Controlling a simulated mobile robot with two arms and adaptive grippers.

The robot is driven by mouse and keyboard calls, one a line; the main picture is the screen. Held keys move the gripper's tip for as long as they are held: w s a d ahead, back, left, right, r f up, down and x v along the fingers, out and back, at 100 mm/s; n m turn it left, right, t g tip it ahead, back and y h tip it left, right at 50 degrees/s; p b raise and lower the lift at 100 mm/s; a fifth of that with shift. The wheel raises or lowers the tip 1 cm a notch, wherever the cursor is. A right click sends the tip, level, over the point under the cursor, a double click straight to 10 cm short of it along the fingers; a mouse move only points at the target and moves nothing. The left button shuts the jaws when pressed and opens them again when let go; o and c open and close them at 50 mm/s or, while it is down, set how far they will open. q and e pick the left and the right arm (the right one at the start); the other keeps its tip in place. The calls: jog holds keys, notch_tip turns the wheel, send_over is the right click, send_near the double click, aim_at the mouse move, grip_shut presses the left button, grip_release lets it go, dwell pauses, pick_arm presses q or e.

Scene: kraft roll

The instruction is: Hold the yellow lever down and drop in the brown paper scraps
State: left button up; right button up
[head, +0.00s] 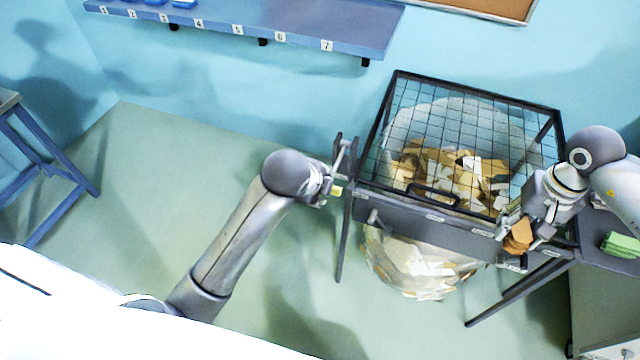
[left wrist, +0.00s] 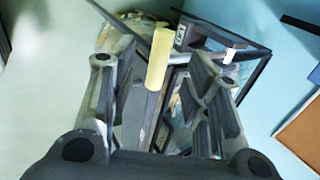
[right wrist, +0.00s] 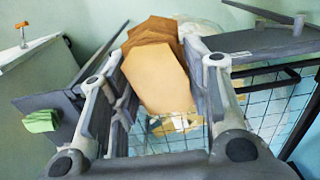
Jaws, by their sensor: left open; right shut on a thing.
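The yellow lever (head: 337,191) sticks out at the left side of a dark metal frame (head: 425,220). My left gripper (head: 338,172) is open at it; in the left wrist view the lever (left wrist: 158,58) shows between the two spread fingers, with no clear contact. A mesh lid (head: 470,140) with a black handle lies across the frame's top and looks shut. Below it hangs a clear bag (head: 420,265) of brown and white scraps. My right gripper (head: 522,232) is shut on brown paper scraps (right wrist: 158,65) above the frame's front right corner; they also show in the head view (head: 517,238).
A blue numbered shelf (head: 240,28) is on the back wall. A blue-legged table (head: 45,170) is at the far left. The floor between is clear.

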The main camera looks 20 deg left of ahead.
pick_arm(q)
jog(key=shift+x, duration=1.8)
jog(key=shift+c, duration=0.2)
grip_shut()
pick_arm(e)
jog(key=shift+s, duration=0.1)
jog(key=shift+w+f, duration=0.1)
jog(key=shift+w, duration=0.1)
pick_arm(q)
jog(key=f, duration=0.5)
jog(key=shift+s+f, duration=0.25)
jog(key=shift+s, duration=0.1)
pick_arm(e)
jog(key=shift+s, duration=0.15)
pick_arm(q)
jog(key=shift+r, duration=0.1)
jog(key=shift+w+r, duration=0.2)
jog(key=shift+r, duration=0.05)
pick_arm(e)
jog(key=shift+s, duration=0.1)
pick_arm(q)
jog(key=shift+f, duration=0.15)
pick_arm(e)
jog(key=s, duration=1.4)
jog(key=shift+s, duration=0.4)
